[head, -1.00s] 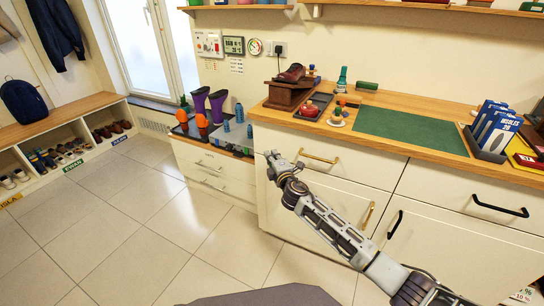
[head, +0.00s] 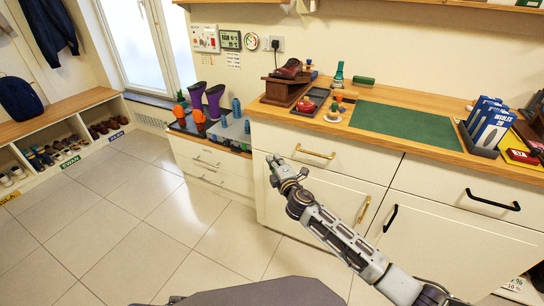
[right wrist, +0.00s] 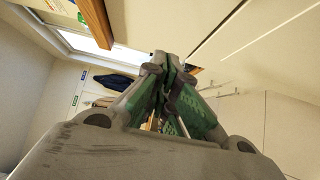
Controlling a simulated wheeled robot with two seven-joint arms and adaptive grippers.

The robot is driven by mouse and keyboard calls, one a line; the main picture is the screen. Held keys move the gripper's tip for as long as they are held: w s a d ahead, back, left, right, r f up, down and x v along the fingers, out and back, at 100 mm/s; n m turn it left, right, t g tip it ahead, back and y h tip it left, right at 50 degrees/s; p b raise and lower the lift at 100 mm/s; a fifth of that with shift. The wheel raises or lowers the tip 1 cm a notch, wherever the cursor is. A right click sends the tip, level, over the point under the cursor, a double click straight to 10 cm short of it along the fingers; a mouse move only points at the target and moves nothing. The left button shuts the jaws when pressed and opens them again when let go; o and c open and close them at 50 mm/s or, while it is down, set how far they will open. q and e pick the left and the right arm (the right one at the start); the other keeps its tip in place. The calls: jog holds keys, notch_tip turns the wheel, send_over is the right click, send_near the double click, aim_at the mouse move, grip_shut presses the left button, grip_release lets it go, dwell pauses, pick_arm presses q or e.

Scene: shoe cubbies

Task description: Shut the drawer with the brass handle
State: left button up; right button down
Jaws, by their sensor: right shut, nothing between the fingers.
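The drawer with the brass handle (head: 345,160) is the top left drawer under the wooden counter. Its cream front looks about level with the fronts around it; I cannot tell whether a small gap is left. Its brass handle (head: 315,153) is a horizontal bar. My right gripper (head: 274,160) is in front of the left part of this cabinet, left of and slightly below the handle in the picture. Its fingers are shut and empty, as the right wrist view (right wrist: 172,65) also shows. I cannot tell whether it touches the front. My left gripper is not in view.
Below the drawer is a door with an upright brass handle (head: 363,209). A drawer with a black handle (head: 493,200) is to the right. A low white drawer unit (head: 212,165) with boots on top stands left. The tiled floor (head: 130,215) is clear.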

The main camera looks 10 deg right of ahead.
pick_arm(q)
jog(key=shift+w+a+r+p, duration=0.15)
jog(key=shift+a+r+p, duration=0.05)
jog(key=shift+p, duration=0.15)
pick_arm(e)
jog(key=s, duration=0.4)
jog(key=shift+s+d, duration=0.1)
jog(key=shift+d, duration=0.25)
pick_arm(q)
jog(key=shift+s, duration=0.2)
